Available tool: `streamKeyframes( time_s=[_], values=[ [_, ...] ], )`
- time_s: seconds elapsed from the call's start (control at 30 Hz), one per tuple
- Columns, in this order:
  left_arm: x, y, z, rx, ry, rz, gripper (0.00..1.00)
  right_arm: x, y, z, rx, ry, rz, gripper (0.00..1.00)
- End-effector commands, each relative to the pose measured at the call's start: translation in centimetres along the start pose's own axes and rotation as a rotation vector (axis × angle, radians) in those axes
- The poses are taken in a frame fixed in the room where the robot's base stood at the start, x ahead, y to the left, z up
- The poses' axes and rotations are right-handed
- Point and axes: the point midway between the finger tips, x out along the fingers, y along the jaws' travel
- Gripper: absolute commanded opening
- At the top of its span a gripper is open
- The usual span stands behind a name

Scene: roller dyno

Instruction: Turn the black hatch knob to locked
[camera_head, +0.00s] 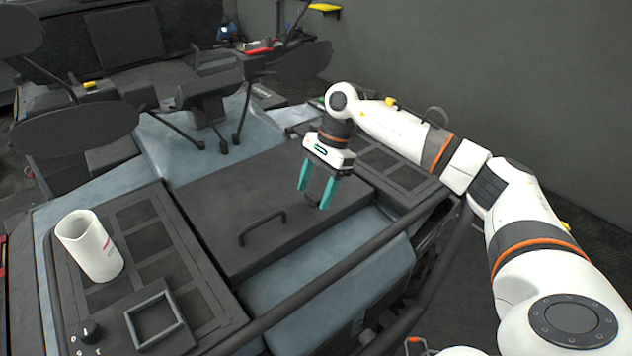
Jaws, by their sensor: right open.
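The black hatch knob (90,331) is small and round and sits at the lower left of the head view, on the dark panel. Faint white letters are marked around it. My right gripper (316,198) has teal fingers that stand apart with nothing between them. It hangs above the dark hatch cover (215,205), beyond and to the right of the cover's black handle (262,228). It is far to the right of the knob and not touching it. My left gripper does not show.
A white cup (90,246) stands on the left grille panel beyond the knob. A square black frame (155,319) lies right of the knob. A black tube rail (330,275) runs along the near edge. Several dark mirror-like pads (75,128) stick up at the back left.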

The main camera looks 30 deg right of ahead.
Motion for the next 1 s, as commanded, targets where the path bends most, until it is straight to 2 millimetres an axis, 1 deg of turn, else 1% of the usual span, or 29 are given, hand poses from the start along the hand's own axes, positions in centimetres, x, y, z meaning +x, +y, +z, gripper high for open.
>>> streamKeyframes(
  time_s=[0.07, 0.1, 0.37, 0.67, 0.87, 1.0],
  values=[
    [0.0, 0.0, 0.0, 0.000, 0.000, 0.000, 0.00, 0.0, 0.0, 0.0, 0.000, 0.000, 0.000, 0.62],
    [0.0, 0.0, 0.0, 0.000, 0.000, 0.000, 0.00, 0.0, 0.0, 0.0, 0.000, 0.000, 0.000, 0.60],
    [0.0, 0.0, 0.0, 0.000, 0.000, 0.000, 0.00, 0.0, 0.0, 0.0, 0.000, 0.000, -0.001, 0.18],
    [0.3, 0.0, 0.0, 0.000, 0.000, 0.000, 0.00, 0.0, -0.1, 0.1, 0.033, 0.000, 0.013, 0.17],
    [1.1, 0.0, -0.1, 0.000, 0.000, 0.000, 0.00, 0.1, -0.2, 0.1, 0.128, -0.001, 0.054, 0.17],
    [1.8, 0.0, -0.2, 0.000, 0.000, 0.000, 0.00, 0.2, -0.3, 0.1, 0.232, -0.001, 0.098, 0.17]
  ],
)
